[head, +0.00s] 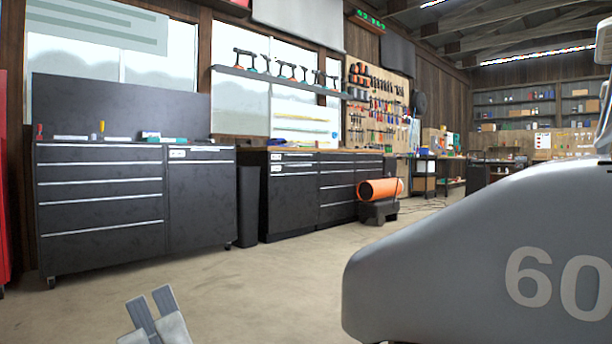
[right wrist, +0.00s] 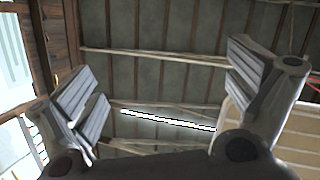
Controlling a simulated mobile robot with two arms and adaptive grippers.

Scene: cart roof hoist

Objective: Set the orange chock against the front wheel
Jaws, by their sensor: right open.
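The grey rounded body of a cart (head: 440,265), marked 60, fills the lower right of the head view. Its front wheel cannot be made out. I see no orange chock in either view. My right gripper (head: 150,298) shows at the bottom edge of the head view, left of the cart and apart from it, over the bare floor. In the right wrist view the two fingers of this gripper (right wrist: 160,85) stand wide apart with nothing between them, against the roof beams. My left gripper is not in view.
Black drawer cabinets (head: 100,205) line the wall at left, with a dark bin (head: 248,205) beside them. An orange cylindrical heater (head: 380,189) on a dark base stands by the farther cabinets. The concrete floor (head: 270,285) between cabinets and cart is clear.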

